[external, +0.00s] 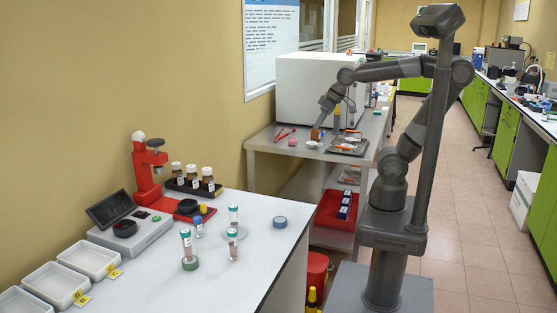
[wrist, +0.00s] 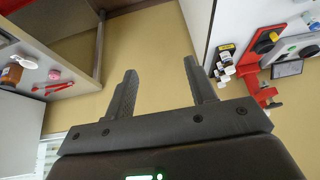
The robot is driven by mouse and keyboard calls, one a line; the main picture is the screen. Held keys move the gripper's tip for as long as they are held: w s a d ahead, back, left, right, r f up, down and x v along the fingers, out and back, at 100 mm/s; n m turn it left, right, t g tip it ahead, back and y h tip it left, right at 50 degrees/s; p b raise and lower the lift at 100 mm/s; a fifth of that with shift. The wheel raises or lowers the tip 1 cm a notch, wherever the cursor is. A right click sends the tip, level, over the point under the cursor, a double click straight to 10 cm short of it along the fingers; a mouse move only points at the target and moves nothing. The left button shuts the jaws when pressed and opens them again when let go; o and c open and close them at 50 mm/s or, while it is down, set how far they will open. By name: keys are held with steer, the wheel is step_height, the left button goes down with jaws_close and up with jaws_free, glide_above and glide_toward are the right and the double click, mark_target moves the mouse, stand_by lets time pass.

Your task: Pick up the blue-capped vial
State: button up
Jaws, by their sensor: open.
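A small vial with a blue cap (external: 198,229) stands on the white table in the external view, among taller vials with teal caps. One teal-capped vial (external: 186,240) is to its left, and two more (external: 233,213) are to its right. My gripper (external: 321,120) is over the far grey table, well away from the vial. In the wrist view my gripper (wrist: 160,79) is open with nothing between its fingers.
The white table (external: 130,285) carries a red device (external: 146,165), a rack of brown bottles (external: 192,182), a balance (external: 125,229) and white trays (external: 93,258). The far grey table (external: 262,144) holds red tweezers (external: 285,134) and a large white box (external: 300,85). A gap separates the tables.

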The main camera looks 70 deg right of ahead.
steer(key=w+a+r, duration=0.2)
steer(key=w+a, duration=0.6)
steer(key=w, duration=0.3)
steer(key=n+g, duration=0.1)
steer(key=n, duration=0.2)
glide_toward(197, 226)
steer(key=w+d, duration=0.1)
steer(key=d, duration=0.1)
steer(key=shift+y, duration=0.4)
steer(key=x, duration=1.1)
steer(key=shift+s+f, duration=0.1)
steer(key=shift+s, duration=0.05)
steer(key=shift+c, duration=0.2)
steer(key=c, duration=1)
